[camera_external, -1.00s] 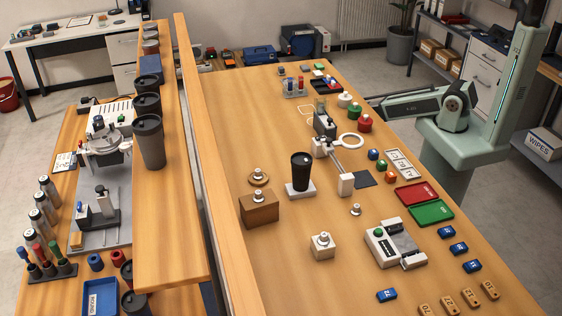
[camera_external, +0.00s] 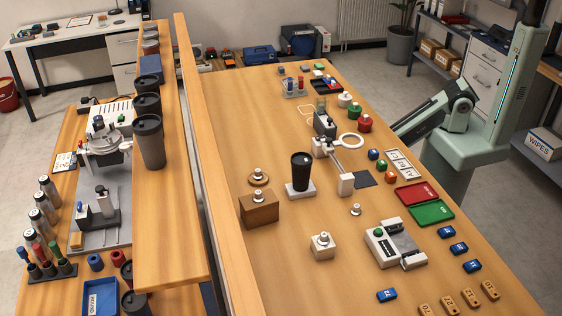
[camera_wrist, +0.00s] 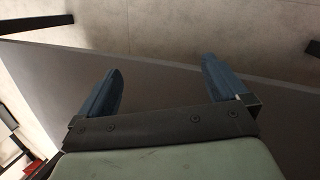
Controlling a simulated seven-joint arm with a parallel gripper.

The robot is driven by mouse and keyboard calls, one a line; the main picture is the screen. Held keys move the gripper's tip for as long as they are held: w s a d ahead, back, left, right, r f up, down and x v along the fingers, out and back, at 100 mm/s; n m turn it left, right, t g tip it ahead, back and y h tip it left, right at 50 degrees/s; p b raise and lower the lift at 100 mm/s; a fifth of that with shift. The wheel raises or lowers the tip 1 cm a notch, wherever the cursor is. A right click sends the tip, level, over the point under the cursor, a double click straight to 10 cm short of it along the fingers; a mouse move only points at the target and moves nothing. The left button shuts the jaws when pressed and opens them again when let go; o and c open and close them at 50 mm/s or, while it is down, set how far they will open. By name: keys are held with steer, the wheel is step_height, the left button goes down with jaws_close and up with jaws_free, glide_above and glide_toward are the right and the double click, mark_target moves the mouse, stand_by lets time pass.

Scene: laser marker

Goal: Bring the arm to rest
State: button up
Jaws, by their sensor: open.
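In the wrist view my gripper (camera_wrist: 162,66) shows two blue fingers spread wide apart, with nothing between them. Beyond the fingertips are a dark grey slanted surface and pale floor. In the external view my green arm stands at the right, beside the far right edge of the workbench (camera_external: 225,108). Its dark link slopes down to the left from a raised elbow. I cannot make out the fingers in that view.
A red pot (camera_external: 365,124) and a magnifier ring (camera_external: 350,141) stand near the arm's link. A black cup (camera_external: 301,172), red tray (camera_external: 417,194) and green tray (camera_external: 431,213) are on the bench. A shelf with a WIPES box (camera_external: 543,145) is at right.

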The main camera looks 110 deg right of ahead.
steer(key=s+a+r+m+g+y, duration=0.1)
steer(key=s+a+r+g, duration=0.1)
steer(key=s+a, duration=0.5)
steer(key=s+a+r+m+g+y, duration=0.1)
steer(key=s+a+g+y, duration=0.1)
steer(key=s+a, duration=0.5)
steer(key=a+g, duration=0.1)
steer(key=a, duration=0.5)
steer(key=shift+s+r, duration=0.15)
steer(key=shift+r, duration=0.2)
